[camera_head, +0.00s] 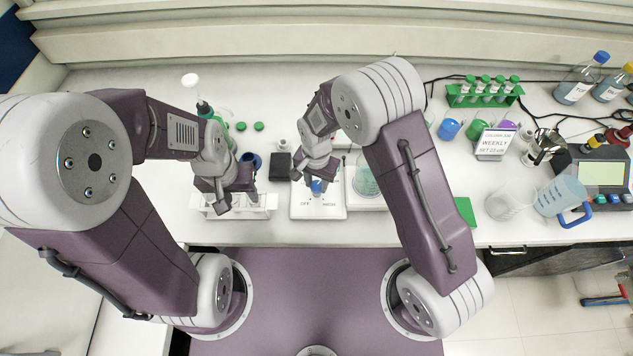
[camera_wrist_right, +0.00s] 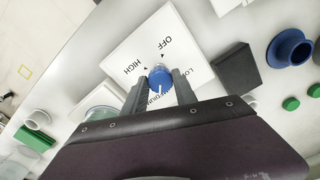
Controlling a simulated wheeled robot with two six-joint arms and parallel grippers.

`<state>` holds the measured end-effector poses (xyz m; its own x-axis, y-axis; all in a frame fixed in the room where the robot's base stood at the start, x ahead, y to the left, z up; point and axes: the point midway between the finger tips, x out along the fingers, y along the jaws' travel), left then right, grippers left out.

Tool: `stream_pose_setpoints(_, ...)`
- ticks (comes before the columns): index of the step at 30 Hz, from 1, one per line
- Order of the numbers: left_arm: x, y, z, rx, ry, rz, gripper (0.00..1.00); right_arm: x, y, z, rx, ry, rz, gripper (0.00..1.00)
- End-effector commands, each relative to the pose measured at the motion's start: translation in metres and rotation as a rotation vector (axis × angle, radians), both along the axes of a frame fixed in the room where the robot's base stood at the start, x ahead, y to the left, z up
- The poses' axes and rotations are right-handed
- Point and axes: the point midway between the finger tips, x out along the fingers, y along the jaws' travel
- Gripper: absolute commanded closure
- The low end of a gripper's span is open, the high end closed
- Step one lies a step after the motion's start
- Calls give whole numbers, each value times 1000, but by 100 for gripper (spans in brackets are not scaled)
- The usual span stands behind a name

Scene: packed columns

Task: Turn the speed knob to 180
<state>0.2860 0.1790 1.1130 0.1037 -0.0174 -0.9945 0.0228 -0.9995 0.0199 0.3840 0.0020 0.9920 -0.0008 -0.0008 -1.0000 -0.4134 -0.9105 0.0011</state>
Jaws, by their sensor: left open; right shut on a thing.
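The speed knob (camera_head: 316,187) is blue and stands on a white control box (camera_head: 300,212) in front of me. In the right wrist view the knob (camera_wrist_right: 159,77) has a white line on its side nearest the gripper, toward a partly hidden label that seems to read MEDIUM. OFF, HIGH and a partly hidden LOW are printed around it on the box (camera_wrist_right: 135,45); I see no number 180. My right gripper (camera_wrist_right: 159,88) is shut on the knob, one finger on each side. My left gripper (camera_head: 236,202) is open and empty over a white tube rack (camera_head: 263,213).
A black block (camera_head: 279,166) stands left of the box, and a glass dish (camera_head: 365,182) is close on its right. A green tube rack (camera_head: 484,94), a sign (camera_head: 494,143), beakers (camera_head: 508,206) and a device with a screen (camera_head: 602,174) stand further right.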

Motion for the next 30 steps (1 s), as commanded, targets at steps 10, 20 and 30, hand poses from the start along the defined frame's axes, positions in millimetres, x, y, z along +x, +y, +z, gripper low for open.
stream_pose_setpoints(10, 0, 0, 0, 0, 0, 0, 53, 4, 2, 3, 7, -12, -90, 100)
stream_pose_setpoints(20, 0, 0, 0, 0, 0, 0, 53, 5, 2, 3, 7, -12, -98, 100)
stream_pose_setpoints(30, 0, 0, 0, 0, 0, 0, 53, 3, 1, 2, 3, -7, -97, 45)
